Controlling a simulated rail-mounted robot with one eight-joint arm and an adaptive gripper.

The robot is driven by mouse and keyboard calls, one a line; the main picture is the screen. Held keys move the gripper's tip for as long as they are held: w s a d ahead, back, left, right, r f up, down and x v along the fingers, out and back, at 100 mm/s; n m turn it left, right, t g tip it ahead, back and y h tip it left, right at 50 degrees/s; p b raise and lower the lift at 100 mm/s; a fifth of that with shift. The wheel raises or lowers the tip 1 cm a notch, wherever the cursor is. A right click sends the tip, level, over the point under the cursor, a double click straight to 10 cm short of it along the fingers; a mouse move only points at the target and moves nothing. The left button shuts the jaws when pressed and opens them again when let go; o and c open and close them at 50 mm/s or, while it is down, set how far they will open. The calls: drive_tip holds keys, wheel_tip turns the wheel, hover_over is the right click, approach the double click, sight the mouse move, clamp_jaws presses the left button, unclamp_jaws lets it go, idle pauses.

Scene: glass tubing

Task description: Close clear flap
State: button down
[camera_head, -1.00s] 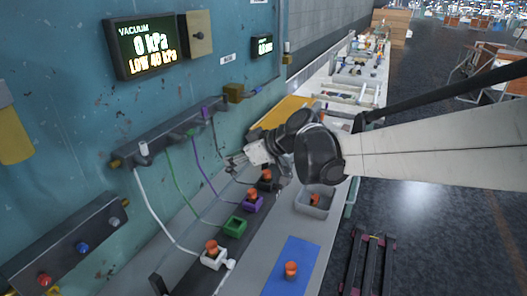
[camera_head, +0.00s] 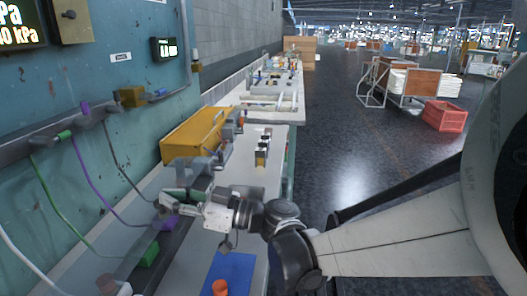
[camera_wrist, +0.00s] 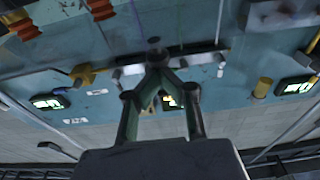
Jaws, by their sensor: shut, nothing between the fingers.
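A see-through, greyish panel (camera_head: 192,166), which looks like the clear flap, stands beside the yellow box along the blue wall. Its hinge and exact angle are too small to tell. My gripper (camera_head: 172,205) reaches left toward the wall, just in front of and below this panel. I cannot tell whether they touch. In the wrist view, my gripper's fingers (camera_wrist: 156,58) meet at their tips with nothing between them. The clear flap cannot be made out in the wrist view.
A yellow box (camera_head: 195,132) stands behind the panel. A purple holder (camera_head: 163,222) and a green holder (camera_head: 148,252) line the wall side, with hoses above. A blue mat (camera_head: 236,268) bears an orange-topped item (camera_head: 220,287). The aisle floor (camera_head: 350,150) is open at right.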

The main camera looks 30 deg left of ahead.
drive_tip(key=shift+w+d+f+b, duration=0.1)
drive_tip(key=shift+d+f+b, duration=0.15)
drive_tip(key=shift+f, duration=0.25)
drive_tip(key=shift+d+f+b, duration=0.15)
drive_tip(key=shift+f+b, duration=0.2)
drive_tip(key=shift+f, duration=0.25)
drive_tip(key=shift+d, duration=0.2)
drive_tip(key=v, duration=1.1)
drive_tip(key=shift+w+d, duration=0.25)
drive_tip(key=shift+d, duration=0.1)
drive_tip(key=shift+d, duration=0.1)
